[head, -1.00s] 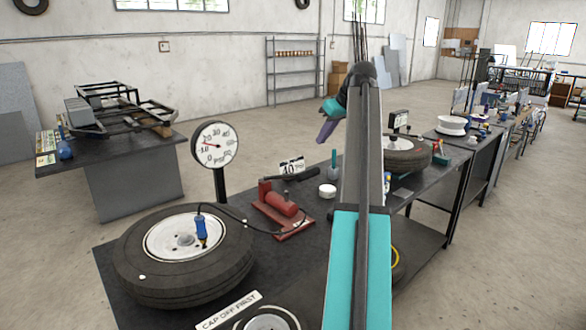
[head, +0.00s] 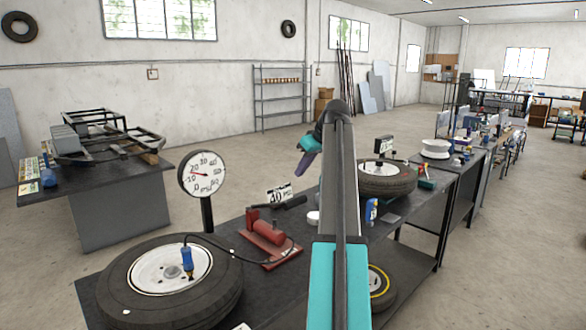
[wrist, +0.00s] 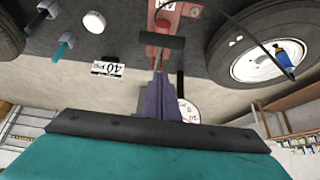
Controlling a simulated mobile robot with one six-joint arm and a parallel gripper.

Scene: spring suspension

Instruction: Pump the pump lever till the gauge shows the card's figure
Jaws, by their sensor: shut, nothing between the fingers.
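The red pump (head: 268,240) stands on the dark bench, with its black lever grip (head: 290,203) at its far end. The grip also shows as a dark crossbar in the wrist view (wrist: 162,42). The card (head: 279,193) reads 40 PSI and stands behind the pump. The round gauge (head: 203,174) on a post has its needle pointing left, near 10. My gripper (head: 307,162), with purple fingers, is shut and empty, raised beyond the pump and apart from the lever. In the wrist view the fingers (wrist: 158,82) point towards the grip.
A tyre (head: 215,300) lies at the bench's front left, with a blue hose end (head: 187,260) at its hub. A white cap-like disc (head: 313,218) is right of the pump.

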